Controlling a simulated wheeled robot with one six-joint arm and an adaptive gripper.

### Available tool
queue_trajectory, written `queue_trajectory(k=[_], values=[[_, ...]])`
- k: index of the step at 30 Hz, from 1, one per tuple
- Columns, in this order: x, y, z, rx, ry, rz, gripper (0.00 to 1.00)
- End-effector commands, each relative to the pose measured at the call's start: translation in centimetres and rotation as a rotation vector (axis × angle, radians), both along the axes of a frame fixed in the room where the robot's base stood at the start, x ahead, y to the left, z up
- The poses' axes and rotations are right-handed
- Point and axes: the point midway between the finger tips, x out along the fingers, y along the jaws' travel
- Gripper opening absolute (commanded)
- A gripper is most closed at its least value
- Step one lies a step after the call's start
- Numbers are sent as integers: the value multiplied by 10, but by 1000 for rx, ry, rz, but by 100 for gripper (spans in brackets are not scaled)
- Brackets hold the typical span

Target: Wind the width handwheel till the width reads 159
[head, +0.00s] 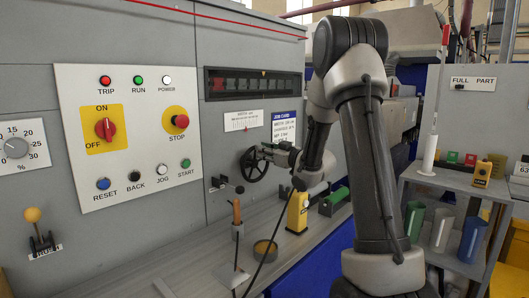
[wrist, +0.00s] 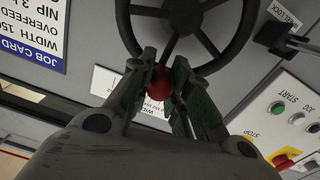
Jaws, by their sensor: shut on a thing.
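The black width handwheel (head: 246,170) stands on the grey machine panel, with its rim and spokes (wrist: 241,37) large at the top of the wrist view. My gripper (wrist: 162,78) is shut on the wheel's red knob (wrist: 160,84), which shows between the two fingers near the rim. In the head view my gripper (head: 270,153) reaches the wheel's right side and the knob is hidden. The width scale (head: 243,120) is a white strip with a red mark above the wheel. Its reading is too small to make out.
A blue-and-white job card (head: 284,126) is right of the scale. A black lock lever (head: 228,185) sticks out left of the wheel. A ledge below holds a wooden-handled tool (head: 237,214), a yellow block (head: 297,212) and a round tin (head: 265,250). A shelf stands at right.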

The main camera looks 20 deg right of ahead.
Motion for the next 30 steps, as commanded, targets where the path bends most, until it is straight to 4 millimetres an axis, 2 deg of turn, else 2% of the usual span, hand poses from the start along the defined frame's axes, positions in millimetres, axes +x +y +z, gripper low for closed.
queue_trajectory(k=[11,30], values=[[4,-12,-2,174,72,-3,0],[16,-42,-20,711,293,-6,0]])
